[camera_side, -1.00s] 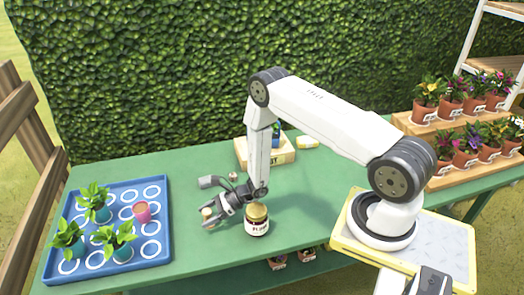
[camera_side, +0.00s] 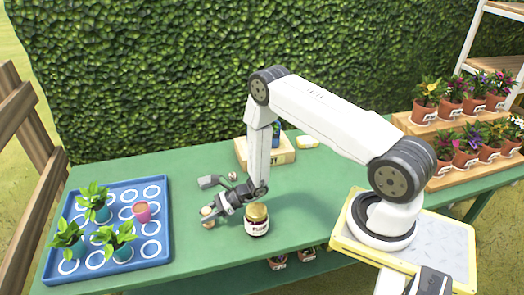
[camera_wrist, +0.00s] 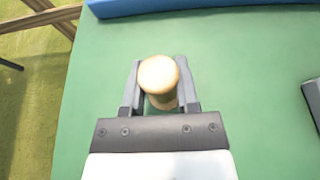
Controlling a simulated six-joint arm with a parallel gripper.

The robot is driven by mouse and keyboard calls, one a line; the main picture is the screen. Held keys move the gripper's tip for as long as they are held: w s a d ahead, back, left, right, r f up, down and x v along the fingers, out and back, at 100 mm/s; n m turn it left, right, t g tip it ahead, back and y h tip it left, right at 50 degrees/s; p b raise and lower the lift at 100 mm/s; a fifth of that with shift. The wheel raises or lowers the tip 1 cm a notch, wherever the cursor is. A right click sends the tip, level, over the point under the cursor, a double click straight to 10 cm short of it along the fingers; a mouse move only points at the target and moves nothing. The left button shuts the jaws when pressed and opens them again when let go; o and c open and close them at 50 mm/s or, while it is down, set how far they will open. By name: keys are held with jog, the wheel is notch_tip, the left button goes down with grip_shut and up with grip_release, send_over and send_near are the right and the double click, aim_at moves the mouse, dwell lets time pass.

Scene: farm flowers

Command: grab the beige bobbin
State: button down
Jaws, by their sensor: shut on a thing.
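The beige bobbin (camera_wrist: 158,78) stands between the two fingers of my gripper (camera_wrist: 160,85) in the wrist view, with its round top toward the camera. My gripper is shut on it. In the side view the bobbin (camera_side: 207,212) shows at the tips of my gripper (camera_side: 210,214), low at the green table, left of a jar. Part of the bobbin is hidden by the fingers in the side view. I cannot tell whether it is touching the table.
A jar with a gold lid (camera_side: 257,220) stands close to the right of my gripper. A blue tray (camera_side: 160,243) with several plants and a pink pot (camera_side: 142,211) lies to the left. A light box (camera_side: 285,157) is behind. Green table (camera_side: 190,262) in front is clear.

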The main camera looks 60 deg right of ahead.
jog(key=shift+r, duration=0.55)
jog(key=s+r, duration=1.1)
jog(key=s, duration=0.3)
jog(key=shift+d+r, duration=0.15)
jog(key=shift+r, duration=0.15)
dwell(0.5)
